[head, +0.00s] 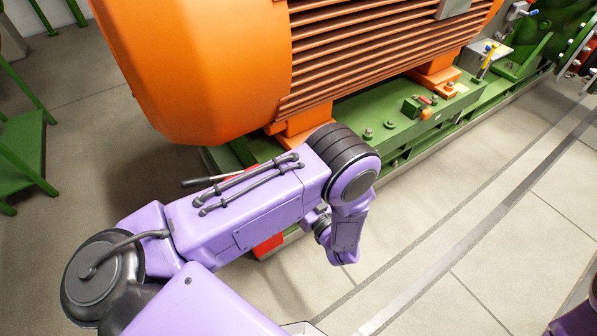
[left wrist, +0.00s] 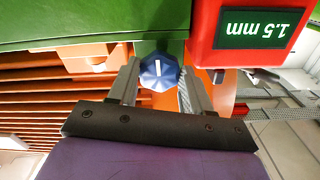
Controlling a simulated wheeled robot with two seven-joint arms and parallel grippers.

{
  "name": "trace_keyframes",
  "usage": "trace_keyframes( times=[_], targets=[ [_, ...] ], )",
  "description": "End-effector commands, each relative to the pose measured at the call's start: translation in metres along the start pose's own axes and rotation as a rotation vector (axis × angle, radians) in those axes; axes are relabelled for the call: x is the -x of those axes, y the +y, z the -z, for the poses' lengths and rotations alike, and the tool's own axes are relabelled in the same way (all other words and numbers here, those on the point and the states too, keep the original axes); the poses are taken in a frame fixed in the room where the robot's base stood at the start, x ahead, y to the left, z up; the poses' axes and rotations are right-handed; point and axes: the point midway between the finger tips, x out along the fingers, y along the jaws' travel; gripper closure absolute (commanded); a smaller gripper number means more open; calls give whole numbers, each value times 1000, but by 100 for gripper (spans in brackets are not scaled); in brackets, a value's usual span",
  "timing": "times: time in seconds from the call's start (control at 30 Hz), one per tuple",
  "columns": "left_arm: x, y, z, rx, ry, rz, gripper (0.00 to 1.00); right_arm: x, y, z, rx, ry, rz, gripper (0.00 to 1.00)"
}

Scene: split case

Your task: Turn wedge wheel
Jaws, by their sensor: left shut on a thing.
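The wedge wheel (left wrist: 158,75) is a small blue faceted knob with a white line on its face, seen in the left wrist view below the green frame. My left gripper (left wrist: 158,68) has one finger on each side of it and is shut on it. A red box (left wrist: 203,38) with a dark green display (left wrist: 255,29) stands right beside the wheel. The display reads "1.5 mm", upside down in this view. In the head view my left arm hides the wheel and the gripper, and only part of the red box (head: 268,246) shows. My right gripper is not in view.
A large orange finned motor (head: 200,70) sits on a green base frame (head: 385,128) with bolts. Green steps (head: 22,150) stand at the left. A green flanged machine (head: 565,35) is at the upper right. The tiled floor (head: 450,240) at the right is clear.

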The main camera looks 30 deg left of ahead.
Motion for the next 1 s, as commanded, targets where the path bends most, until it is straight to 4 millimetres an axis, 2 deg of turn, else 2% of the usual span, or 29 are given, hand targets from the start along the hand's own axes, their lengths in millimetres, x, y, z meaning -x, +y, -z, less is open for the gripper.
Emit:
trace_keyframes(
  times=[0.5, 0.53, 0.6, 0.87, 1.0],
  targets=[
    [0, 2, 2, -16, 2, -4, 81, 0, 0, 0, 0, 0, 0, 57],
    [0, 2, 2, -16, 2, -4, 44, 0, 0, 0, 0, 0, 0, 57],
    [0, 2, 2, -16, 2, -4, 25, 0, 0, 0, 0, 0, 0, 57],
    [0, 0, 1, -17, 1, -1, 25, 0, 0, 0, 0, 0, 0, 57],
    [13, 1, -1, -18, -1, -2, 25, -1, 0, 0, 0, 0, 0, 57]
  ],
)
